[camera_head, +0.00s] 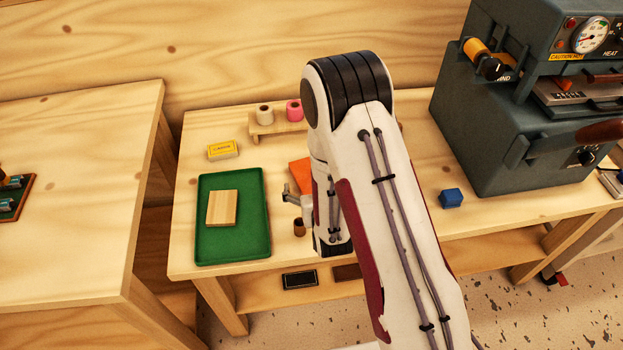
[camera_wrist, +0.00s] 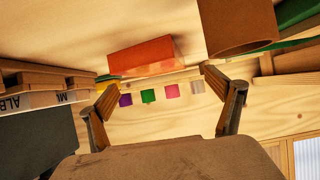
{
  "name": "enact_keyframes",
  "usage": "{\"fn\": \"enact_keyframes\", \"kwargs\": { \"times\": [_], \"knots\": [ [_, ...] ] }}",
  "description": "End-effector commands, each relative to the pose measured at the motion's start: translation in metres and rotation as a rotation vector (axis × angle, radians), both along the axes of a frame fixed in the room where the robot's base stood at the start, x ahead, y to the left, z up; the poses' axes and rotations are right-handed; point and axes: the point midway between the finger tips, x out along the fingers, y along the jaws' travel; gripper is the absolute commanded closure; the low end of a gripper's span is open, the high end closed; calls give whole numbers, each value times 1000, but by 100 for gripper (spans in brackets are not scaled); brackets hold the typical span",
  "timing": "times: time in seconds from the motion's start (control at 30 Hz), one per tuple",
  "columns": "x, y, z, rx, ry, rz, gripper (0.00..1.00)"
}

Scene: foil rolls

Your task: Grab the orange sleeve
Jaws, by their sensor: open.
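The orange sleeve (camera_head: 301,172) lies on the workbench, partly hidden behind my arm in the head view. In the wrist view the orange sleeve (camera_wrist: 145,56) shows as a flat-sided orange piece beyond the fingertips. My gripper (camera_wrist: 160,78) is open and empty, with its two fingers spread on either side below the sleeve in that picture. In the head view my gripper (camera_head: 292,198) is just below and left of the sleeve, mostly covered by my arm. I cannot tell the exact gap between them.
A brown tube (camera_head: 299,227) stands near the front edge; it is close at upper right in the wrist view (camera_wrist: 238,38). A green tray (camera_head: 232,247) with a wooden block (camera_head: 222,208) lies left. A blue cube (camera_head: 451,198) and grey press (camera_head: 500,110) stand right.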

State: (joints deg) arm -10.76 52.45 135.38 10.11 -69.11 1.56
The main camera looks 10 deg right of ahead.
Motion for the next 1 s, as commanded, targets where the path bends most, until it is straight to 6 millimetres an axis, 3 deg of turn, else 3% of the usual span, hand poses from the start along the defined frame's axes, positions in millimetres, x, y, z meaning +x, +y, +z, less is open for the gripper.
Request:
{"fn": "enact_keyframes", "kwargs": {
  "times": [0.3, 0.77, 1.0],
  "knots": [
    [18, 0, -10, 0, 0, 0, 9],
    [21, 0, -12, 0, 1, 0, 9],
    [33, 0, -17, 0, 1, 0, 9]
  ]
}}
